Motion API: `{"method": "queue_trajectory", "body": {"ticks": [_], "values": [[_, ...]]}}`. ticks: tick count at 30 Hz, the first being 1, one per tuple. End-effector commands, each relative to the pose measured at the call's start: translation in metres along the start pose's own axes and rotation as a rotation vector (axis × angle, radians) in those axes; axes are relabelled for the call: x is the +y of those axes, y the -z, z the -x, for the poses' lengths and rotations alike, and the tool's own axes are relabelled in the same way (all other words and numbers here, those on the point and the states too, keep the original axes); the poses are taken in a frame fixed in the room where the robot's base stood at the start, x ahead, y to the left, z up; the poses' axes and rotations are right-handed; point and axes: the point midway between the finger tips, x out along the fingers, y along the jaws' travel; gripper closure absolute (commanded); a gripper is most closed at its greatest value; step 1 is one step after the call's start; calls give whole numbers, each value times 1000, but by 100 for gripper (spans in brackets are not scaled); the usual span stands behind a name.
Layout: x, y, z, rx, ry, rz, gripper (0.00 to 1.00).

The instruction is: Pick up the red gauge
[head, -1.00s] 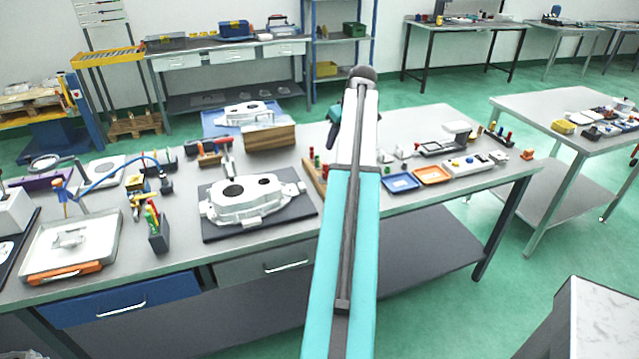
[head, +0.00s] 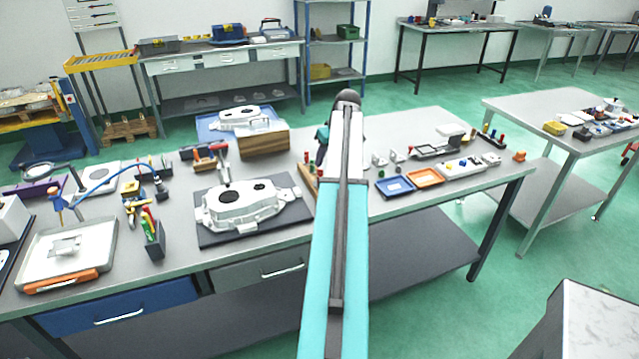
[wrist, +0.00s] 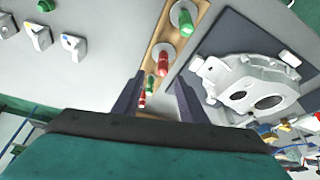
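A wooden rack (wrist: 172,35) holds red and green gauges in a row. In the wrist view one red gauge (wrist: 163,54) stands near the middle, with a green gauge (wrist: 184,20) on one side and another green gauge (wrist: 150,82) on the other. A second red gauge (wrist: 142,98) shows lower down, between my fingers. My gripper (wrist: 159,80) is open, its two dark fingers apart and the row of gauges running between them. I see no contact. In the head view my arm hides most of the rack (head: 310,183) and part of my gripper.
A white casting (head: 245,203) on a dark plate lies left of the rack. To the right are a blue tray (head: 394,187), an orange tray (head: 425,178) and small metal parts. A wooden block (head: 262,142) stands behind. The bench front right of my arm is clear.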

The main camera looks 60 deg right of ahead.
Motion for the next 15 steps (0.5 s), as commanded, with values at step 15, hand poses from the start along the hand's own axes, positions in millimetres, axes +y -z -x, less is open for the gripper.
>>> {"method": "queue_trajectory", "body": {"ticks": [15], "values": [[-1, 1, -23, 1, 0, 2, 62]]}}
